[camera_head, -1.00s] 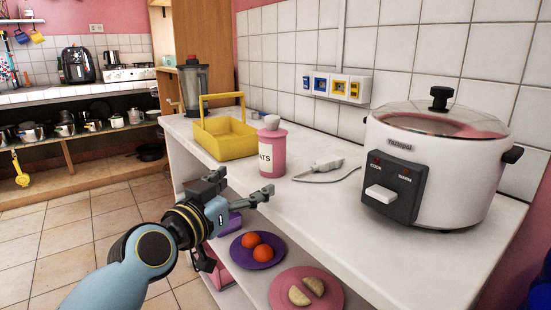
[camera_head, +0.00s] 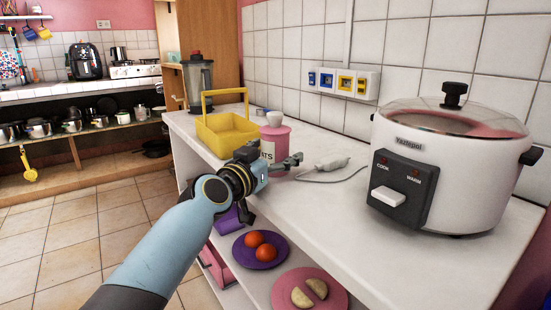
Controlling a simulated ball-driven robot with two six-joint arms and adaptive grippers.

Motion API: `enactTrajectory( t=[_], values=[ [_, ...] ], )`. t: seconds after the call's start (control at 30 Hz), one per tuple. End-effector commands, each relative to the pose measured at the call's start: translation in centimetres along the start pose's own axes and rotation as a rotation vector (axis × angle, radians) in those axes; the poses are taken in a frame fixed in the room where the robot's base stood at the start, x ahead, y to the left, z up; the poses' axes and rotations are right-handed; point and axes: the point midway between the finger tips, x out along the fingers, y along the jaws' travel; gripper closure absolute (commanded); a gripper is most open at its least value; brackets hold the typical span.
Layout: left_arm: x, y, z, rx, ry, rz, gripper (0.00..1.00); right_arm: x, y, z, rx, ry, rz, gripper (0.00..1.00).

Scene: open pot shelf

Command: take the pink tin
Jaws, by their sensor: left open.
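The pink tin (camera_head: 277,137) stands upright on the white counter, with a pale label partly reading "ATS" and a light knob on its lid. My left gripper (camera_head: 273,157) is open right in front of it. One finger is at the tin's left side and the other reaches across its lower right, hiding part of the label and base. I cannot tell whether the fingers touch the tin. My right gripper is not in view.
A yellow basket (camera_head: 222,138) stands behind the tin to the left, near a blender (camera_head: 200,85). A grey corded tool (camera_head: 330,163) lies to the right, before the rice cooker (camera_head: 460,175). Purple (camera_head: 243,258) and pink plates (camera_head: 335,296) with food sit on the shelf below.

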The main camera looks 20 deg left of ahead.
Motion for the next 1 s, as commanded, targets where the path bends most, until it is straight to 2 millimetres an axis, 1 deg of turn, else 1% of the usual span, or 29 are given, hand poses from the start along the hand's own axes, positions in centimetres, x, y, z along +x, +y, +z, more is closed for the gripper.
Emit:
enactTrajectory(
  t=[0.07,0.27,0.37,0.8,1.0],
  values=[
    [0.46,0.01,0.03,-0.001,0.0,0.0,0.16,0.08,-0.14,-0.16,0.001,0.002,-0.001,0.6],
    [0.49,0.02,0.02,-0.001,0.0,0.0,0.16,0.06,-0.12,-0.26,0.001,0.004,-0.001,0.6],
    [0.48,0.02,0.02,-0.001,0.0,0.0,0.28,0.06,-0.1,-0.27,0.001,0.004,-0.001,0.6],
    [0.46,0.02,0.02,-0.001,0.0,0.0,0.85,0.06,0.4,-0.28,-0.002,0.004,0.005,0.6],
    [0.47,0.01,-0.08,-0.001,0.002,0.0,0.85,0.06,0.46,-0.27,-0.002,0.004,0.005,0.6]
  ],
)
